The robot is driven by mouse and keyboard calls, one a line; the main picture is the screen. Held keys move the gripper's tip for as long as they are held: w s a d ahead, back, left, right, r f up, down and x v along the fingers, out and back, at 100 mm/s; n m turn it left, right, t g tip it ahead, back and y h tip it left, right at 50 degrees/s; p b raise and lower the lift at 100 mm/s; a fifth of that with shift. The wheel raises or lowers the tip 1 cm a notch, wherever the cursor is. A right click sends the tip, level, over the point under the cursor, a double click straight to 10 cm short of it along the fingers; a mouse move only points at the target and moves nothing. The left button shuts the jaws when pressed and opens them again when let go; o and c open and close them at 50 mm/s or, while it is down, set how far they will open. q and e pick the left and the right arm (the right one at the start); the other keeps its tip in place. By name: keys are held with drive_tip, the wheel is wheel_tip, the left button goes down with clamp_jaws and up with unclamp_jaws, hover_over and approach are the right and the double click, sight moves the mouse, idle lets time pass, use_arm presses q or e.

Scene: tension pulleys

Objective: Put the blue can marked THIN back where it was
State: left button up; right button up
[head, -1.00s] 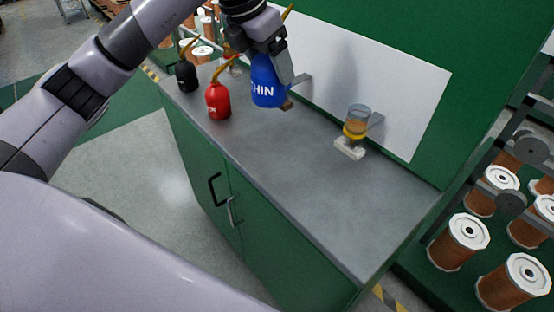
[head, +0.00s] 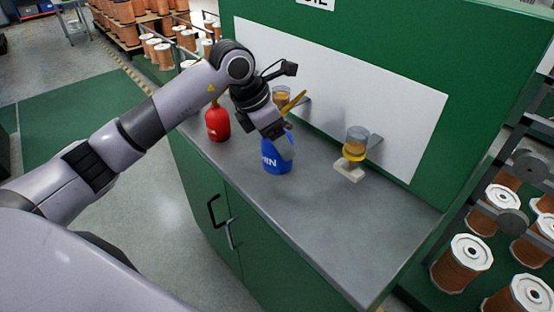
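The blue can (head: 275,162) with white lettering, partly covered so that only "HIN" reads, is upright at the grey counter (head: 300,215), near its middle. Its base looks on or just above the surface; I cannot tell which. A yellow spout rises from its top. My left gripper (head: 284,144) comes from above and behind and appears shut on the can's upper part; one grey finger lies over its right side. The far finger is hidden. A red can (head: 217,122) stands to the left on the counter. My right gripper is out of view.
A glass cup with amber liquid (head: 355,147) is fixed to the white panel (head: 400,110), above a pale block (head: 349,170). Another cup (head: 281,95) is behind my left gripper. The counter's right and front parts are clear. Copper spools (head: 462,262) stand at right.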

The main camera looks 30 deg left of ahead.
sight(277, 160)
use_arm(q)
wheel_tip(277, 160, down, 6)
drive_tip(key=shift+f, duration=0.15)
idle(0.3)
drive_tip(key=shift+f, duration=0.15)
drive_tip(key=o, duration=1.3)
drive_tip(key=shift+r, duration=0.2)
drive_tip(key=v, duration=1.2)
drive_tip(key=shift+d+f, duration=0.1)
drive_tip(key=shift+d, duration=0.1)
